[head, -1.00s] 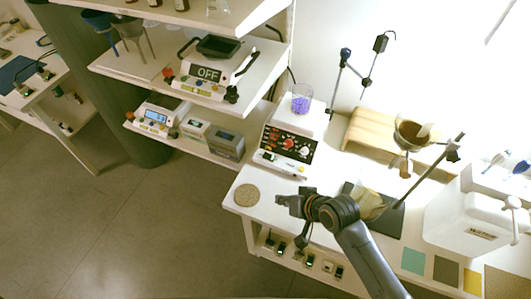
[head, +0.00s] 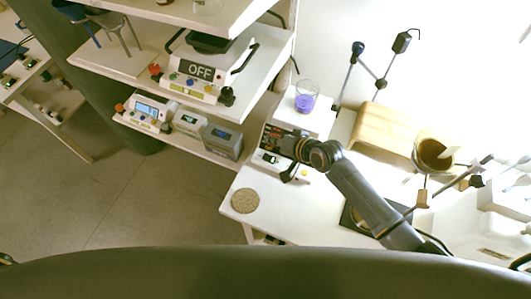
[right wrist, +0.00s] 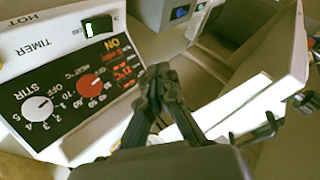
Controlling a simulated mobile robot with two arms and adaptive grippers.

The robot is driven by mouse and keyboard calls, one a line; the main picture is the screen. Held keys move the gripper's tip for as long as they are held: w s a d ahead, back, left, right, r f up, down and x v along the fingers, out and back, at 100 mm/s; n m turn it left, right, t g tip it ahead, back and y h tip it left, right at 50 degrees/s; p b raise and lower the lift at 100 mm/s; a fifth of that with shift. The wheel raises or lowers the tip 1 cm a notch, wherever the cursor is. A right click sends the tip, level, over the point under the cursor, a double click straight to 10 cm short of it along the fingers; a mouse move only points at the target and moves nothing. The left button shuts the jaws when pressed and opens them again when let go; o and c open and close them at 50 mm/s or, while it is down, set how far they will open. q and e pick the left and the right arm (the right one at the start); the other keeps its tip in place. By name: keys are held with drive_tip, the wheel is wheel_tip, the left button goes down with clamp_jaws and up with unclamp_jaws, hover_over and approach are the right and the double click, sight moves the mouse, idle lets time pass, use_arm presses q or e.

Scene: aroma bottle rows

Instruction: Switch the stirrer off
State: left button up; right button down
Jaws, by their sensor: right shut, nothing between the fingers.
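The stirrer (head: 312,118) is a white hotplate unit on the white bench, with a beaker of purple liquid (head: 306,98) on top. In the right wrist view its dark front panel (right wrist: 62,78) appears upside down, with a white STIR knob (right wrist: 37,108), a red HEAT knob (right wrist: 90,84) and a lit orange ON marking (right wrist: 118,42). A small black-and-white switch (right wrist: 98,27) sits by the TIMER label. My right gripper (head: 290,147) is shut and empty, in front of the panel and hiding part of it. The fingertips (right wrist: 163,78) appear beside the panel's edge. My left gripper is out of view.
A shelf at left holds a balance reading OFF (head: 195,78) and, lower, several small instruments (head: 222,138). A round cork mat (head: 245,200) lies near the bench's front corner. A wooden riser (head: 380,128) and a brown-filled funnel (head: 433,154) stand to the right.

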drive_tip(key=f+b, duration=0.3)
drive_tip(key=shift+w+a+f, duration=0.15)
drive_tip(key=shift+w+f, duration=0.1)
drive_tip(key=shift+w, duration=0.1)
drive_tip(key=b, duration=0.5)
hover_over(269, 158)
wheel_tip(269, 158, down, 4)
drive_tip(key=shift+f, duration=0.75)
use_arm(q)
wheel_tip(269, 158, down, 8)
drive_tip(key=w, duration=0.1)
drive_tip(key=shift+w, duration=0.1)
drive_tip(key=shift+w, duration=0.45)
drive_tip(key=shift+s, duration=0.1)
